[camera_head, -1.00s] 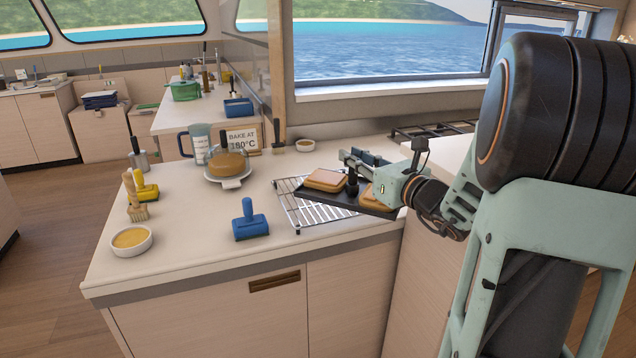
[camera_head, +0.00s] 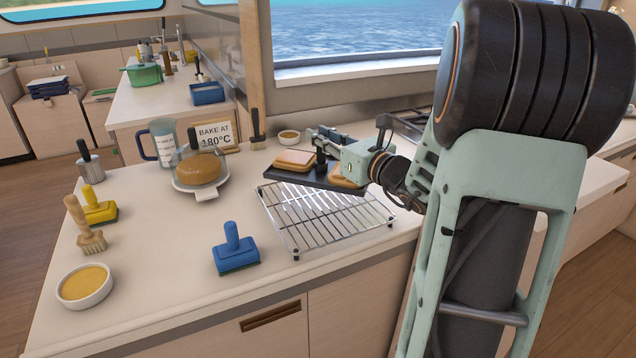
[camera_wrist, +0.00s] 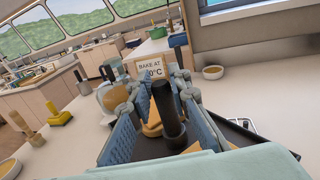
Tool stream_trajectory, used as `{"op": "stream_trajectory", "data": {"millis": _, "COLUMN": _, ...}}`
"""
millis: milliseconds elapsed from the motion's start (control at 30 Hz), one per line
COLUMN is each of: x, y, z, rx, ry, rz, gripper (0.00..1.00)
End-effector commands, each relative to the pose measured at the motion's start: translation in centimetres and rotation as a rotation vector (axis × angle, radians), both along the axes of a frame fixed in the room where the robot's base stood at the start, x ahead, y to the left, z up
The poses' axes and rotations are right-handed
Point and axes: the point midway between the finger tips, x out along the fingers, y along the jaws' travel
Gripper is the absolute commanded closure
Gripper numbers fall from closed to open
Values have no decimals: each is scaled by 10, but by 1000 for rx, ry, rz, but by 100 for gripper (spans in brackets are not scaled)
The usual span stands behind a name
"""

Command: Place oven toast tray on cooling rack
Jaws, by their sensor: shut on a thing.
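The dark toast tray (camera_head: 312,180) bears slices of toast (camera_head: 296,160) and has an upright black handle (camera_wrist: 166,108) in its middle. My gripper (camera_head: 322,150) is shut on this handle; in the wrist view the blue finger pads stand on both sides of it. The tray looks about level. The wire cooling rack (camera_head: 322,218) lies on the counter, its near part bare. The tray overlaps the rack's far edge in the head view; I cannot tell whether they touch. My gripper and wrist hide part of the tray's right end.
A blue-handled brush (camera_head: 235,250) stands left of the rack. A domed cake stand (camera_head: 200,170), a jug (camera_head: 160,142), a "BAKE AT 180°C" sign (camera_head: 214,135) and a small bowl (camera_head: 289,137) stand behind.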

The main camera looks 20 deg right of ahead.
Motion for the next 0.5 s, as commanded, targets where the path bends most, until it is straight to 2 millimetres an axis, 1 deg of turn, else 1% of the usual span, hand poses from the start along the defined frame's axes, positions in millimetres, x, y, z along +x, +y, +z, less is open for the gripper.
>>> {"op": "stream_trajectory", "data": {"millis": 33, "x": 0, "y": 0, "z": -13, "rx": 5, "ry": 0, "rz": 1, "gripper": 100}}
{"op": "stream_trajectory", "data": {"millis": 133, "x": 0, "y": 1, "z": -30, "rx": 4, "ry": 0, "rz": 2, "gripper": 100}}
{"op": "stream_trajectory", "data": {"millis": 200, "x": 0, "y": 1, "z": -37, "rx": 3, "ry": -1, "rz": 1, "gripper": 100}}
{"op": "stream_trajectory", "data": {"millis": 367, "x": 0, "y": 0, "z": -47, "rx": 2, "ry": -3, "rz": 2, "gripper": 100}}
{"op": "stream_trajectory", "data": {"millis": 500, "x": 0, "y": 0, "z": -66, "rx": 3, "ry": 0, "rz": 1, "gripper": 100}}
